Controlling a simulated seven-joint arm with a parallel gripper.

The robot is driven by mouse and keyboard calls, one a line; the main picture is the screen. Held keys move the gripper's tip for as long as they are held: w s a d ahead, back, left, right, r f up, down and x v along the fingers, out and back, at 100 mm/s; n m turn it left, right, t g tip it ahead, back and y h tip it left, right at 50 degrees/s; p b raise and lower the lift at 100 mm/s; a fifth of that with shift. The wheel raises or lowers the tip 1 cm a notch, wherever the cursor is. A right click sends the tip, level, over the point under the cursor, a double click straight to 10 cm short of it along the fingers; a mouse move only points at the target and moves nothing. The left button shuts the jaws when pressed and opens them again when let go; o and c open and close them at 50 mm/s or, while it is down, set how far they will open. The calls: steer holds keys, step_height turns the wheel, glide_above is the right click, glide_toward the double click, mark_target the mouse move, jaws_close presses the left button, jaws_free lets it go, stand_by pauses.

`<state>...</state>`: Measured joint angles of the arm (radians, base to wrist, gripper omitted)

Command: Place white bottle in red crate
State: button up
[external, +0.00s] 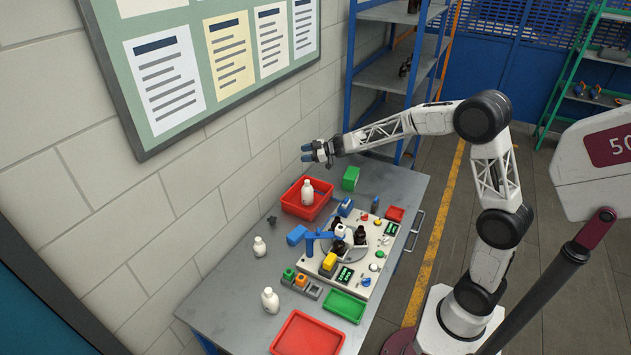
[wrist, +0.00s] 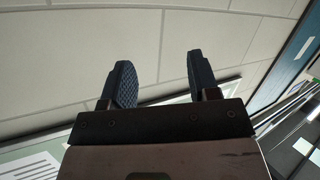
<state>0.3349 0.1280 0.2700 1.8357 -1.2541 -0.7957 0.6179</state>
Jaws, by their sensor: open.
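A white bottle (external: 307,192) stands upright in the red crate (external: 290,205) at the back of the table. Two more white bottles stand on the bare table to the left, one (external: 260,246) near the wall and one (external: 270,300) nearer the front. My gripper (external: 304,153) is above the table beyond the red crate, apart from all the bottles. In the wrist view my gripper (wrist: 158,85) is open with nothing between its fingers, facing the wall. No bottle or crate shows in that view.
A board with a turntable (external: 345,255), dark bottles and coloured blocks fills the middle of the table. A green tray (external: 345,306) and a red tray (external: 308,335) lie at the front. A green box (external: 350,178) stands at the back. The wall (external: 190,180) runs along the left.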

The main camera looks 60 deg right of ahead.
steer(key=s+a+r+m+g+h, duration=0.1)
steer(key=s+a+r+m+h, duration=0.15)
steer(key=s, duration=0.45)
steer(key=s+a+r+m+g+h, duration=0.1)
steer(key=s+r+m+h, duration=0.15)
steer(key=s, duration=0.45)
steer(key=s+a+r+m+h, duration=0.1)
steer(key=s+a+m+h, duration=0.1)
steer(key=s+h, duration=0.35)
steer(key=s+a+f+g+y, duration=0.1)
steer(key=s+a+f+g, duration=0.1)
steer(key=s, duration=1)
steer(key=s+a+f+m+g+y, duration=0.1)
steer(key=s+a+f+g, duration=0.2)
steer(key=s, duration=0.9)
steer(key=s+a+f+g+y, duration=0.2)
steer(key=s+a, duration=0.4)
steer(key=s, duration=0.6)
steer(key=shift+s+f+g, duration=0.25)
steer(key=shift+f+g, duration=0.35)
steer(key=shift+g, duration=0.4)
